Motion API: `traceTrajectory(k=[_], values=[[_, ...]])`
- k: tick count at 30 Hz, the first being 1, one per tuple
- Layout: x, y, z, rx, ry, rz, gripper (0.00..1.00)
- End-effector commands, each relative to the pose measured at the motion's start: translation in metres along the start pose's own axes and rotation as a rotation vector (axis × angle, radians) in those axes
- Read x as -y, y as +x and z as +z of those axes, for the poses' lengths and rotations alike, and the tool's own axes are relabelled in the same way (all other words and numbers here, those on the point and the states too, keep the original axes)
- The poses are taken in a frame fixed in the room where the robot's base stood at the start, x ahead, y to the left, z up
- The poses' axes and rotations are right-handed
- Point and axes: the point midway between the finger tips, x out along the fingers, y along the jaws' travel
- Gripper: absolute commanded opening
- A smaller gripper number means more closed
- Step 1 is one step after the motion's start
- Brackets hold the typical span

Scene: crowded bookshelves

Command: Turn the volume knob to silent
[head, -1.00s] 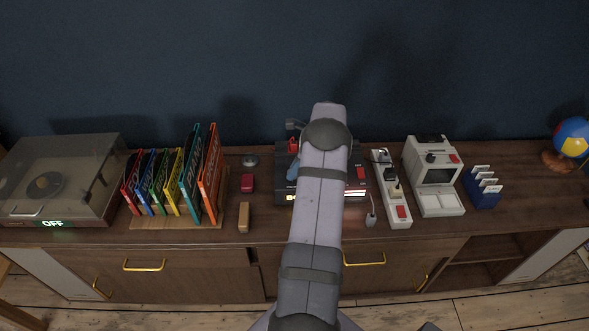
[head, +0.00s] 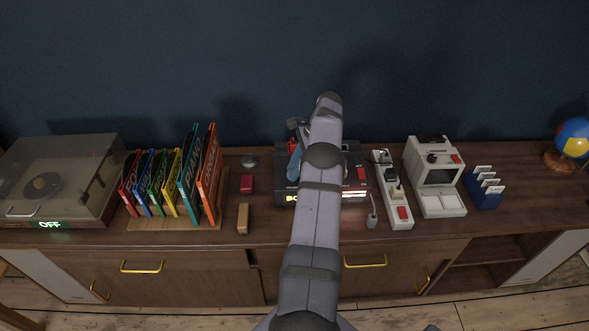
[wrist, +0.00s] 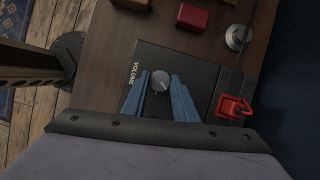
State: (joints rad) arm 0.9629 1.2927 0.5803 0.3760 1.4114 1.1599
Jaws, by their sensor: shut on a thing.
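The volume knob (wrist: 161,81) is a small round grey knob with a pale pointer line, on a dark panel beside the printed word VOLUME, in the wrist view. My gripper (wrist: 160,84) has its two blue fingers shut on the knob, one on each side. In the head view the dark device (head: 283,188) stands mid-shelf behind my arm, and a blue finger (head: 294,165) shows above it. The knob is hidden there.
A red part (wrist: 233,107) stands close to the fingers. A power strip (head: 393,190) and a white console (head: 435,177) are right of the device. A red box (head: 247,184), a tan block (head: 243,218) and a book rack (head: 180,222) are left.

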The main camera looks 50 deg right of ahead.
Motion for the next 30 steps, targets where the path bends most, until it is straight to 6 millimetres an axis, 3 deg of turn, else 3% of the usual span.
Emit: traceTrajectory(k=[10, 11, 13, 23, 30], values=[[0.0, -0.001, 0.0, 0.0, -0.003, 0.0, 0.04], [0.0, -0.001, 0.0, 0.0, -0.003, 0.0, 0.28], [0.0, -0.001, 0.0, 0.0, -0.003, 0.0, 0.44], [0.0, -0.001, 0.0, 0.0, -0.002, 0.0, 0.44], [0.001, -0.016, -0.001, -0.001, -0.002, -0.003, 0.44]])
